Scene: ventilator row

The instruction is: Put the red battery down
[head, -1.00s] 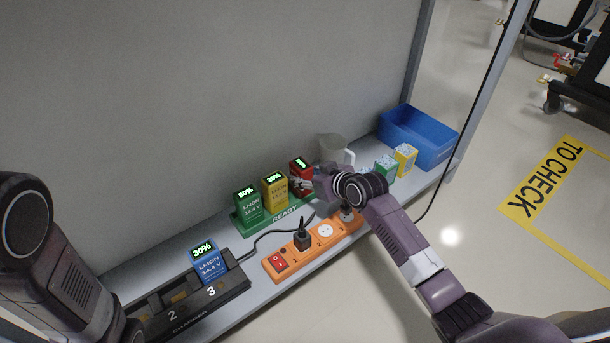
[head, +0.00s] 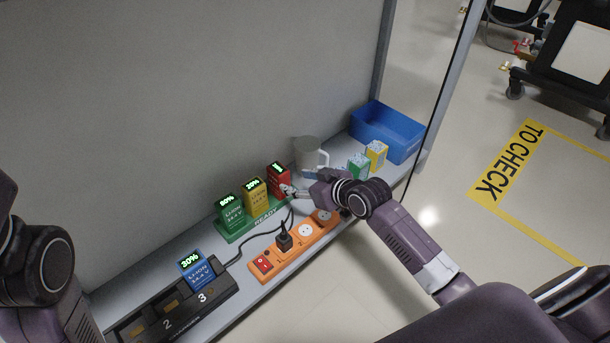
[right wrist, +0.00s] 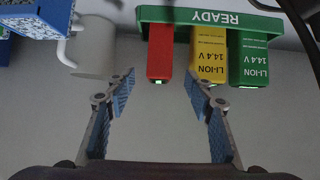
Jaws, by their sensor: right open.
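The red battery (head: 279,178) stands upright at the right end of the green READY tray (head: 236,238), beside the yellow battery (head: 255,194). The green battery (head: 231,212) stands to the left of the yellow one. My right gripper (head: 288,190) is open and empty just to the right of the red battery. In the right wrist view the red battery (right wrist: 160,52) shows beyond the gap between the open fingers (right wrist: 159,76), apart from both. My left arm shows at the left edge of the head view, but its gripper is out of sight.
A blue battery (head: 197,271) sits in the black charger (head: 222,291). An orange power strip (head: 288,257) with a plug lies along the front. A white jug (head: 309,153), small green and yellow boxes (head: 376,155) and a blue bin (head: 388,133) stand to the right.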

